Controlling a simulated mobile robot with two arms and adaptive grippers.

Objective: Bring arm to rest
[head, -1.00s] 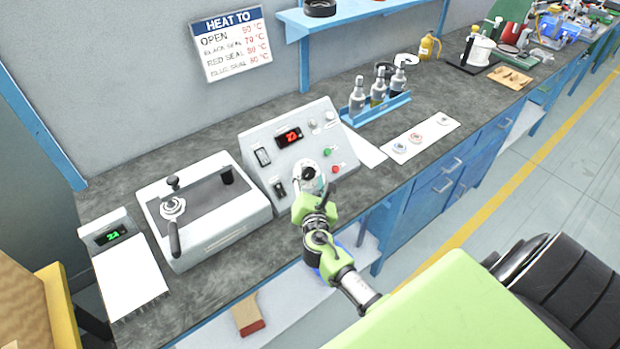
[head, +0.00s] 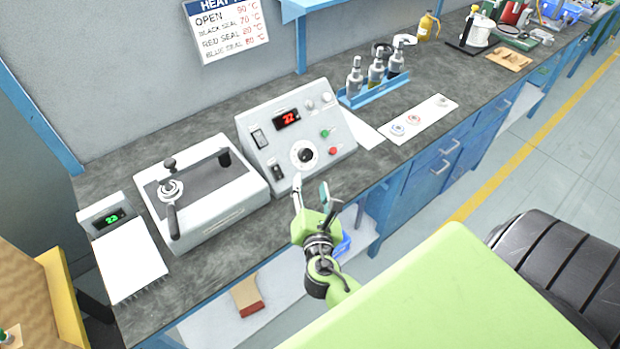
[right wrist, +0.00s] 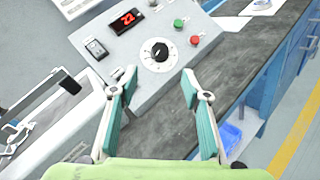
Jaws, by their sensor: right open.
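My right gripper (head: 311,192) is open and empty in front of the grey control box (head: 262,155), apart from it. In the right wrist view its two teal-padded fingers (right wrist: 158,100) are spread, with bench edge and floor between and beyond them. The control box has a round dial (head: 304,155), a red display (head: 286,118) reading 22, a green button and a red button. The dial also shows in the right wrist view (right wrist: 157,54), clear of the fingers. My left gripper is not in view.
Left of the box stand a white lever unit (head: 215,205) and a scale (head: 130,262) with a green display. A blue rack (head: 374,92) of bottles and a white sheet (head: 418,119) with several seals lie to the right. Open floor (head: 545,135) is beyond the drawers.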

